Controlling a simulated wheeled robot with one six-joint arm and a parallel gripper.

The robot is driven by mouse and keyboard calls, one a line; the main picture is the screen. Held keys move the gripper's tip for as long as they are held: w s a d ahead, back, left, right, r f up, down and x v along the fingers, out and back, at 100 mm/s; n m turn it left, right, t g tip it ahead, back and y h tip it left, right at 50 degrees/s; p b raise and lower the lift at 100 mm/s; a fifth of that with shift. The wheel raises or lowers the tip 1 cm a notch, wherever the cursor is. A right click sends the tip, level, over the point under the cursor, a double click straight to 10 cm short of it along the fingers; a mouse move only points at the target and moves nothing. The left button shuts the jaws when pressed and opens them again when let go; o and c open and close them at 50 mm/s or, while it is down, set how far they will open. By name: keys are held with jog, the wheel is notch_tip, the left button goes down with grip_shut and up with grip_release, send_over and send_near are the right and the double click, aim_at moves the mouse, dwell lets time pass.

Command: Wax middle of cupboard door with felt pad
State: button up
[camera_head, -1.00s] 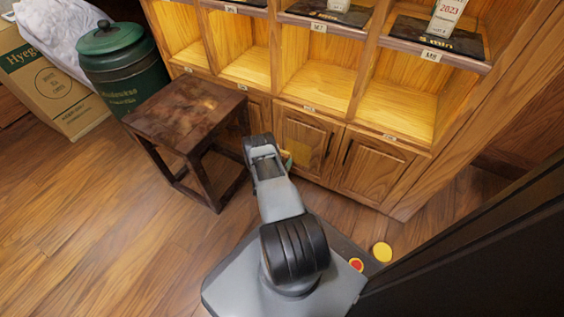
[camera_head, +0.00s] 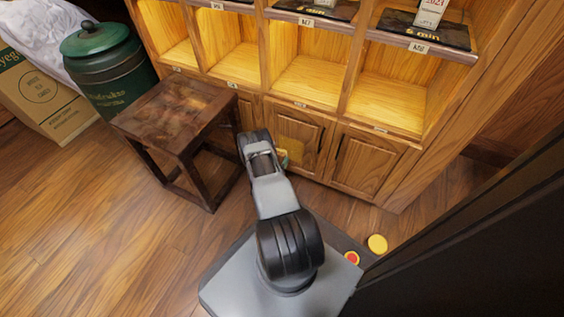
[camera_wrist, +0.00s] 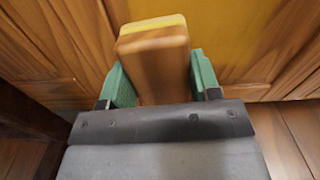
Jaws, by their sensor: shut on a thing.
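My gripper (camera_wrist: 160,82) has green fingers shut on the sides of a wooden block with a yellow felt face, the felt pad (camera_wrist: 152,42). The felt end points at the cupboard door; I cannot tell whether it touches. The door (camera_head: 296,121) is a low panelled wooden one under the lit shelves, with a dark upright handle at its right. A yellowish patch (camera_head: 292,150) shows on the middle of its panel, and also fills the upper part of the wrist view (camera_wrist: 230,38). In the head view my arm hides most of the gripper and pad.
A dark wooden stool (camera_head: 177,112) stands close left of my arm. A green canister (camera_head: 108,65) and a cardboard box (camera_head: 45,95) are farther left. Another cupboard door (camera_head: 366,160) is to the right. A dark upright surface (camera_head: 500,235) fills the lower right.

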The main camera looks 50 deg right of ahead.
jog(key=shift+w+a+r, duration=0.1)
jog(key=shift+w+a, duration=0.1)
jog(key=shift+w, duration=0.95)
jog(key=p+v, duration=0.1)
jog(key=v, duration=0.5)
jog(key=shift+a, duration=0.1)
jog(key=shift+p+v, duration=0.45)
jog(key=shift+v, duration=1)
